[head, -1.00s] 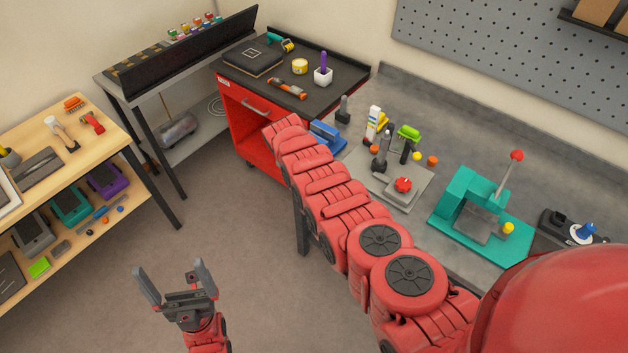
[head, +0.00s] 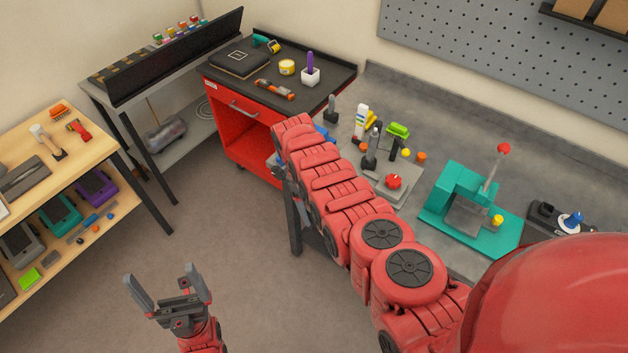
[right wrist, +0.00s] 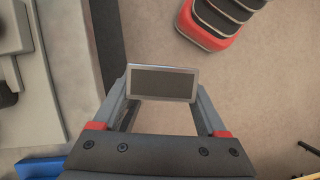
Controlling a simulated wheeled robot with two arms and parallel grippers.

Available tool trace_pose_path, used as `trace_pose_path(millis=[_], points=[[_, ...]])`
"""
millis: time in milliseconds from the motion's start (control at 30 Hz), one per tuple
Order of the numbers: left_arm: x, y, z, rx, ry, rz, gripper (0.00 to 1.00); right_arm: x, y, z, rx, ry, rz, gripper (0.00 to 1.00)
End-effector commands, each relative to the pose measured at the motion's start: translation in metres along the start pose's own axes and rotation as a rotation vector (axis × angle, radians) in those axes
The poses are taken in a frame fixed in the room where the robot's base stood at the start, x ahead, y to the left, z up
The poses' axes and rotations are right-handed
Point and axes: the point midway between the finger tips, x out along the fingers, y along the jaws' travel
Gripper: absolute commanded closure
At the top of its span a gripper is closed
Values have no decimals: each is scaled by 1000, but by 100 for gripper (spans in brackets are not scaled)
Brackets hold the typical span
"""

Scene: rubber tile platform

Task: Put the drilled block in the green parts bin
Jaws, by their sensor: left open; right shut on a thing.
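My right gripper (right wrist: 162,88) is shut on a grey block (right wrist: 162,83) with a dark rectangular face. No holes show on the side I see, so I cannot tell by sight whether it is the drilled block. In the head view my right arm covers most of that gripper, beside the red cabinet. My left gripper (head: 168,284) is open and empty over the floor. A teal-green bin (head: 61,213) stands on the lower shelf of the wooden rack at left, between a grey and a purple bin; it may be the green parts bin.
The grey workbench (head: 455,140) at right carries a teal press (head: 455,205) and a fixture with a red knob (head: 393,181). A red cabinet (head: 240,128) stands behind my right arm. The wooden rack (head: 95,140) is at left. The floor between is clear.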

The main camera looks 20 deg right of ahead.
Motion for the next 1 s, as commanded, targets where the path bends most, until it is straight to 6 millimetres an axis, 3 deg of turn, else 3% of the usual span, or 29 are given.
trace_pose_path(millis=[1000], points=[[0, 0, 0, 0, 0, 0, 0, 8, 2, 5, 138, -1, -56, 100]])
